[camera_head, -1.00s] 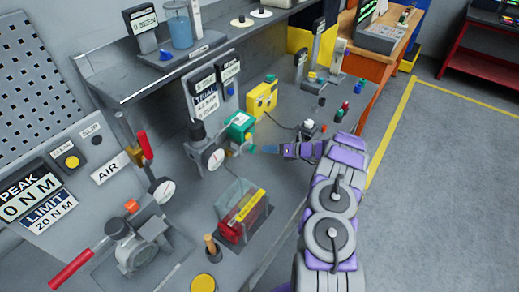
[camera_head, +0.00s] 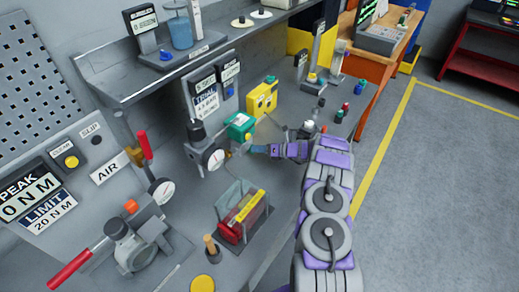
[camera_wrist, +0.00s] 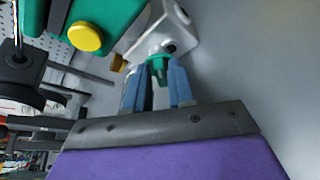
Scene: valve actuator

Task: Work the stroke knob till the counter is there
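The green actuator (camera_head: 240,126) stands on the bench beside a round gauge (camera_head: 213,158). In the wrist view its green body (camera_wrist: 105,20) carries a yellow round cap (camera_wrist: 86,37). A small green knob (camera_wrist: 158,66) sits on a pale block, between my blue fingertips. My gripper (camera_head: 254,149) is at the actuator's right side; it also shows in the wrist view (camera_wrist: 158,75). The fingers stand apart around the knob, but whether they press on it I cannot tell. Small counter displays (camera_head: 206,84) stand behind the actuator; their figures are too small to read surely.
A yellow box (camera_head: 263,97) stands behind the actuator. A clear-walled red box (camera_head: 243,212) sits in front of it. A red-handled lever (camera_head: 80,262) is at front left. Small coloured pieces (camera_head: 341,113) lie to the right. A shelf (camera_head: 130,85) overhangs the back.

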